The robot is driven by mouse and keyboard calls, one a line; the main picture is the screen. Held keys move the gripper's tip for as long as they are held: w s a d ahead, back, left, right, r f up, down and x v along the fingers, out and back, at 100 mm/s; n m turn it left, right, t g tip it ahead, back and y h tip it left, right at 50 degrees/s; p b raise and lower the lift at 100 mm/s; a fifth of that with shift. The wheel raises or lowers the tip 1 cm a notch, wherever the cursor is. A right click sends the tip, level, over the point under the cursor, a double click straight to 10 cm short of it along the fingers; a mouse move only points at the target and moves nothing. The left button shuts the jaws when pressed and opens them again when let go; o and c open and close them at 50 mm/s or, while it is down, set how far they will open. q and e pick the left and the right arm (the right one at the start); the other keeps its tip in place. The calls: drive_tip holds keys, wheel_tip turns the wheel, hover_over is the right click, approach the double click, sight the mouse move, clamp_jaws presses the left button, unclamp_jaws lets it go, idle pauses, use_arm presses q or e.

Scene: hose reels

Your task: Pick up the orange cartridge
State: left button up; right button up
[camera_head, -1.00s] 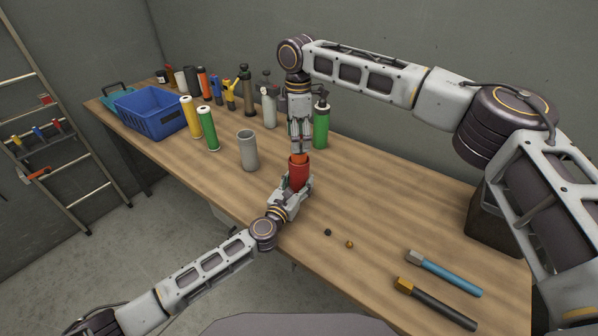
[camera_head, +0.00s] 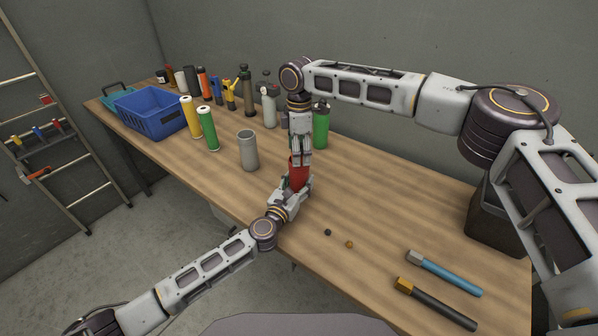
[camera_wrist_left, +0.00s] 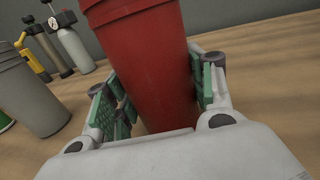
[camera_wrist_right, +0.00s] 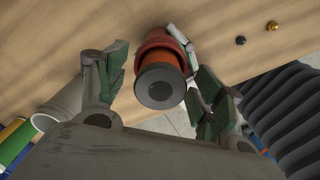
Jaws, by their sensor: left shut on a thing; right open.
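A red cup (camera_head: 298,173) stands on the bench, and my left gripper (camera_head: 303,188) is shut on it. The cup fills the left wrist view (camera_wrist_left: 150,60) between the two green-padded fingers. The orange cartridge (camera_wrist_right: 161,60) sits in the red cup, its dark round end facing the right wrist camera. My right gripper (camera_head: 299,158) points down directly above the cup. In the right wrist view its fingers (camera_wrist_right: 160,77) are open on either side of the cartridge end, with visible gaps. In the head view these fingers hide the cartridge.
A grey cup (camera_head: 248,152), a green tube (camera_head: 208,130) and a yellow tube (camera_head: 191,118) stand to the left. A blue crate (camera_head: 150,118) is further left. Several bottles line the back. Two hammer-like tools (camera_head: 443,272) and two small knobs (camera_head: 338,238) lie at the right front.

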drive_tip(key=c, duration=1.5)
drive_tip(key=shift+r, duration=0.1)
wheel_tip(320, 180, up, 18)
idle(0.4)
use_arm(q)
drive_tip(key=o, duration=1.2)
drive_tip(key=shift+v, duration=5.95)
